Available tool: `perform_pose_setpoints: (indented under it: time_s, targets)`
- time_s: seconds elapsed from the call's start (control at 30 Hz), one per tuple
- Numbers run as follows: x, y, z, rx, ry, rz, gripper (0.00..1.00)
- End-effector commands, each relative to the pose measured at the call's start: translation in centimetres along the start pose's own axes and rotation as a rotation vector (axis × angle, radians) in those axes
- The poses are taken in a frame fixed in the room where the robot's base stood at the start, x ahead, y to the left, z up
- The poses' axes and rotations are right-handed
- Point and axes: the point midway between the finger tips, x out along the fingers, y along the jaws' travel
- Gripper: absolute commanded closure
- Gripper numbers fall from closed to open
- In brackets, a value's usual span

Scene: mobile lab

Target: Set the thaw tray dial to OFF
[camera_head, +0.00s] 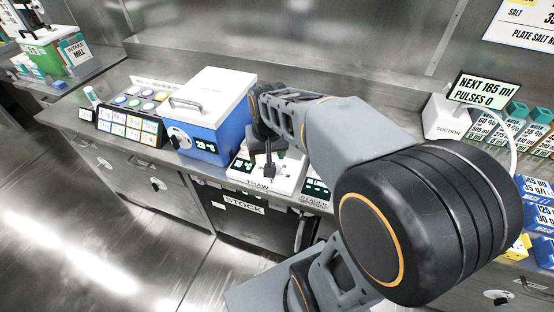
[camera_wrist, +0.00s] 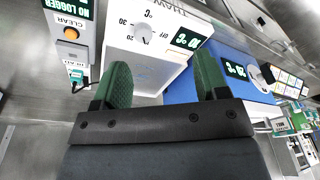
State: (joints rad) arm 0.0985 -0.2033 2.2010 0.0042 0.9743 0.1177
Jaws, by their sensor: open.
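The thaw tray (camera_head: 238,170) is a white box with a THAW label on the counter, partly hidden by my arm in the head view. In the wrist view the tray (camera_wrist: 165,70) appears tilted and upside down. Its round pale dial (camera_wrist: 142,34) has numbers around it, and a green-lit °C display (camera_wrist: 187,39) sits beside it. I cannot tell the dial's setting. My gripper (camera_wrist: 160,84) is open, its two green fingers apart and nothing between them. The dial lies beyond the fingertips, apart from them. In the head view my gripper (camera_head: 264,168) hangs over the tray.
A blue box with a white lid (camera_head: 212,95) stands left of the tray, with its own dial (camera_head: 180,138) and display. A grey unit with an orange CLEAR button (camera_wrist: 71,33) is on the tray's other side. A suction unit (camera_head: 446,119) stands farther right.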

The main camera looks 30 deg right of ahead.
Motion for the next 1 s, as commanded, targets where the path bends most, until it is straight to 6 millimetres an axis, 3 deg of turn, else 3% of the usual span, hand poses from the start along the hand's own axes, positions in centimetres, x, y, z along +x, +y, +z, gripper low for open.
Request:
perform_pose_setpoints:
  time_s: [0.03, 0.2, 0.4, 0.67, 1.0]
  targets:
    - [0.5, 0.6, -1.6, 0.045, -0.031, 0.008, 0.33]
    - [2.6, 2.9, -5.9, 0.18, -0.104, 0.03, 0.33]
    - [4.7, 4.6, -8.3, 0.268, -0.154, 0.045, 0.33]
    - [8.1, 4.9, -8.4, 0.286, -0.169, 0.048, 0.33]
    - [14.5, 5.0, -7.3, 0.283, -0.168, 0.048, 0.33]
